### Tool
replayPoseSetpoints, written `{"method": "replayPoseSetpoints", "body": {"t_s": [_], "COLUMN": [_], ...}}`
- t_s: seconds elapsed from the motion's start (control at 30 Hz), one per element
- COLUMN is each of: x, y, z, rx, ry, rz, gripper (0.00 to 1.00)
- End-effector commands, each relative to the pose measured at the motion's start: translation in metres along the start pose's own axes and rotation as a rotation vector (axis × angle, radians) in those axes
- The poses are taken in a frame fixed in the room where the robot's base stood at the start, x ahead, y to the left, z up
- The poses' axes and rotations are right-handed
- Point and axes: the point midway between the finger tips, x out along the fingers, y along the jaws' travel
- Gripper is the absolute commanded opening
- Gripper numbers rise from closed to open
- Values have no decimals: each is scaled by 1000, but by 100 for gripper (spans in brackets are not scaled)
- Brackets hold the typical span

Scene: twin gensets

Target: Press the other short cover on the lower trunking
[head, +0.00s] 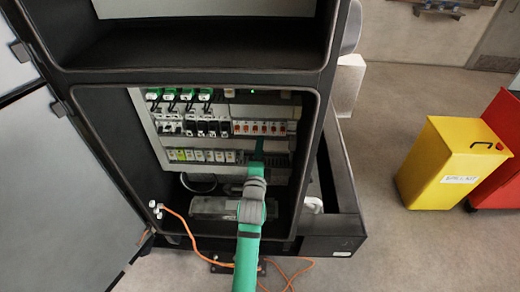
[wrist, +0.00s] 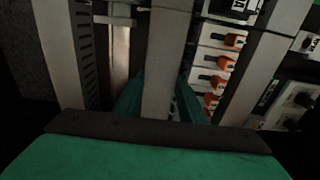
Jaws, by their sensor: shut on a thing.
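My gripper (head: 258,152) reaches into the open cabinet, in front of the right half of its panel. In the wrist view my gripper (wrist: 162,105) has its green fingers on either side of a long plain grey strip, the short cover (wrist: 165,60), and is shut on it. In the head view the cover is hidden by the gripper or too small to make out. A slotted trunking (wrist: 88,50) runs beside it to the left in the wrist view. I cannot tell whether the cover touches any trunking.
Orange-levered breakers (wrist: 218,62) lie just right of the cover in the wrist view; they also show in the head view (head: 262,128). The cabinet door (head: 70,175) stands open at left. An orange cable (head: 190,235) hangs low. A yellow bin (head: 450,165) stands off to the right.

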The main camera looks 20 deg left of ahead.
Motion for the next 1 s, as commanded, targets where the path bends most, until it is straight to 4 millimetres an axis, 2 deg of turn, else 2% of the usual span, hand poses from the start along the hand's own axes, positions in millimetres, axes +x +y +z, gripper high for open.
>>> {"method": "replayPoseSetpoints", "body": {"t_s": [0.47, 1.0], "x": [3, -20], "y": [-2, -1], "z": [1, 1], "rx": [3, 0], "ry": [0, -3], "rz": [-3, -2], "gripper": [0, 0]}}
